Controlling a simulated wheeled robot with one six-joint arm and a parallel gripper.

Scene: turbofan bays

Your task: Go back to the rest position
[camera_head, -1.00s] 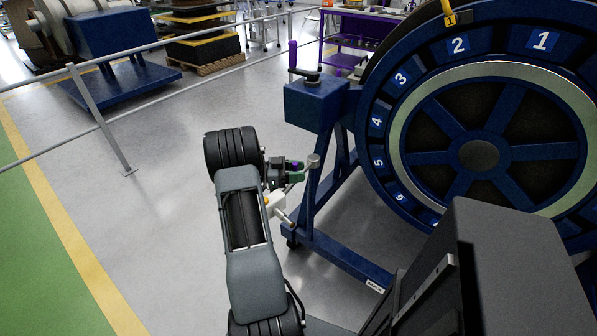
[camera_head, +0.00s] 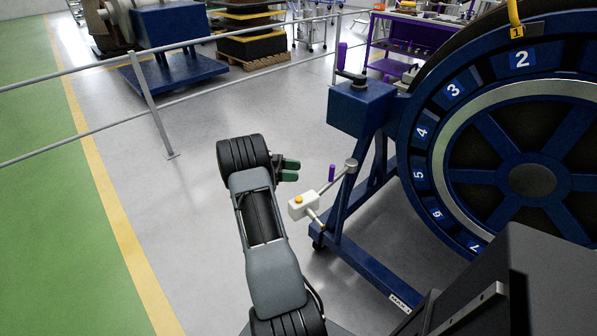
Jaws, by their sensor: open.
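My gripper (camera_head: 291,170) is at the end of my arm, in the middle of the head view. Its two green-tipped fingers point right and are apart, with nothing between them. A crank arm with a purple handle (camera_head: 332,173) sits close to the right of the fingers. A gap shows between the fingers and the handle.
A large blue numbered wheel (camera_head: 408,150) fills the right side. A grey railing (camera_head: 153,115) crosses the upper left, with a blue machine base (camera_head: 172,80) behind it. A purple workbench (camera_head: 400,68) stands at the back. The grey floor left of my arm is clear.

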